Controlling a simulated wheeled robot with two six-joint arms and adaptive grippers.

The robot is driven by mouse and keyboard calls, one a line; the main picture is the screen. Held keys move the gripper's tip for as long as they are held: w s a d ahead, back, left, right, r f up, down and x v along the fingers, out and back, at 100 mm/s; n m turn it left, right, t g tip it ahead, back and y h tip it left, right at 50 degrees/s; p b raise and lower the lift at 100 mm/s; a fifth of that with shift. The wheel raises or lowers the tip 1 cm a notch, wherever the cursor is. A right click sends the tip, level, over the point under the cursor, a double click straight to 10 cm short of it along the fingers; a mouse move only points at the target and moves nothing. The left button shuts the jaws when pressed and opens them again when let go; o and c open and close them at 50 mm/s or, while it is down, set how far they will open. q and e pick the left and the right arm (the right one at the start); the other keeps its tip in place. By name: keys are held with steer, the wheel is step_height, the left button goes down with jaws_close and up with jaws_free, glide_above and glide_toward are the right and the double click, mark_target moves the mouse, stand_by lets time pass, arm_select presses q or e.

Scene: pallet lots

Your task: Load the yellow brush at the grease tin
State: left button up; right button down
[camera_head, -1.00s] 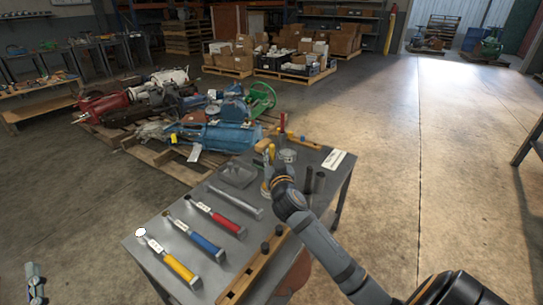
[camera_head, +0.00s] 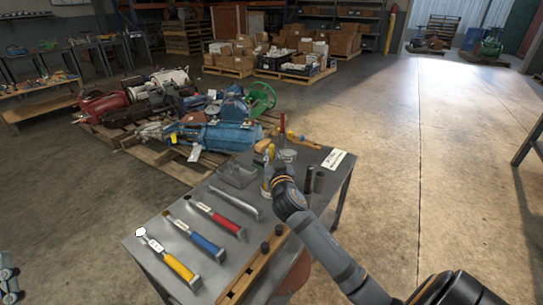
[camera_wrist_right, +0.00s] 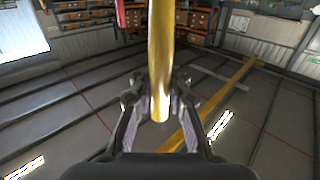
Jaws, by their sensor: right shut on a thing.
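The yellow brush shows in the right wrist view as a long yellow handle (camera_wrist_right: 161,60) running between my right gripper's fingers (camera_wrist_right: 160,108). The right gripper is shut on it. In the head view my right gripper (camera_head: 268,180) is over the back part of the grey workbench, and a bit of yellow (camera_head: 271,151) shows just beyond it. The brush's bristles are hidden or too small to tell. A round metal tin (camera_head: 288,156), likely the grease tin, stands just beyond and right of the gripper. Part of my left arm's end (camera_head: 8,275) shows at the lower left edge; its jaws are unclear.
Two dark cylinders (camera_head: 315,181) stand close right of the gripper. A red-handled item (camera_head: 282,124) stands behind the tin.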

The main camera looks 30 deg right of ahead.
mark_target(273, 148)
steer(key=shift+f, duration=0.25)
steer(key=shift+r+p, duration=0.35)
steer(key=shift+r, duration=0.35)
steer(key=shift+r+p, duration=0.2)
steer(key=shift+p, duration=0.2)
steer(key=shift+r+p, duration=0.3)
steer(key=shift+r, duration=0.05)
arm_select(q)
steer(key=shift+w+f+n+g+y, duration=0.9)
steer(key=shift+f+g, duration=4.3)
steer(key=shift+f, duration=5.7)
arm_select(e)
steer(key=shift+r+p, duration=0.3)
steer(key=shift+r, duration=0.25)
steer(key=shift+r+p, duration=0.25)
steer(key=shift+p, duration=0.15)
steer(key=shift+r+p, duration=0.3)
steer(key=shift+r, duration=0.2)
steer(key=shift+r+p, duration=0.4)
steer(key=shift+p, duration=0.15)
steer(key=shift+r+p, duration=0.65)
steer(key=shift+r, duration=0.05)
arm_select(q)
steer(key=s+d+f+g, duration=0.1)
steer(key=s+f+g, duration=1)
steer(key=s+f, duration=0.4)
steer(key=shift+f+m+h, duration=0.3)
steer(key=shift+f+h, duration=0.1)
steer(key=shift+f, duration=0.3)
